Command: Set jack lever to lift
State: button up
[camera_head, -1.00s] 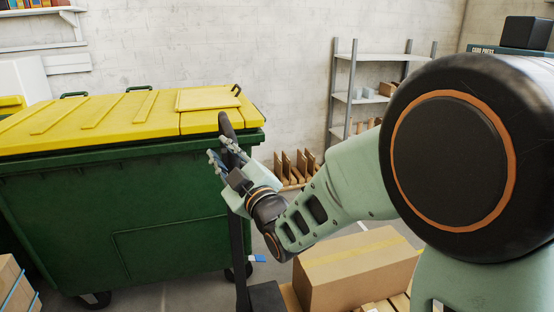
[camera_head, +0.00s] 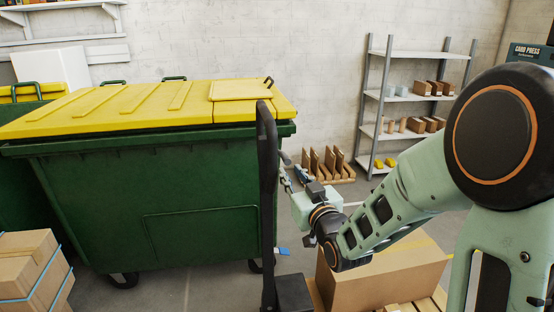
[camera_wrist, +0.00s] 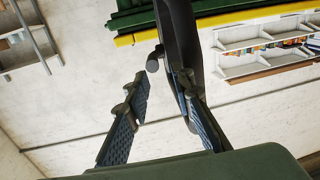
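The pallet jack's black handle (camera_head: 267,165) stands upright in front of the green bin. In the wrist view, the handle (camera_wrist: 182,35) rises from behind my right-hand finger, with a small dark lever (camera_wrist: 154,60) sticking out at its side. My gripper (camera_head: 291,176) is just right of the handle, level with its upper part. In the wrist view, its two fingers (camera_wrist: 160,88) are apart with nothing held between them. The small lever appears just beyond the fingertips, near the gap. I cannot tell whether a finger touches the handle. The lever is not distinguishable in the head view.
A green bin (camera_head: 90,205) with a yellow lid stands behind the handle. A cardboard box (camera_head: 375,280) on a pallet lies below my arm. Strapped boxes (camera_head: 28,265) are at lower left. A grey shelf (camera_head: 410,97) stands against the back wall.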

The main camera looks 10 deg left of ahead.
aim_at(284, 157)
jog(key=p+x, duration=0.1)
jog(key=x, duration=0.9)
jog(key=shift+a, duration=0.25)
jog(key=shift+o, duration=0.7)
jog(key=shift+r, duration=0.1)
grip_shut()
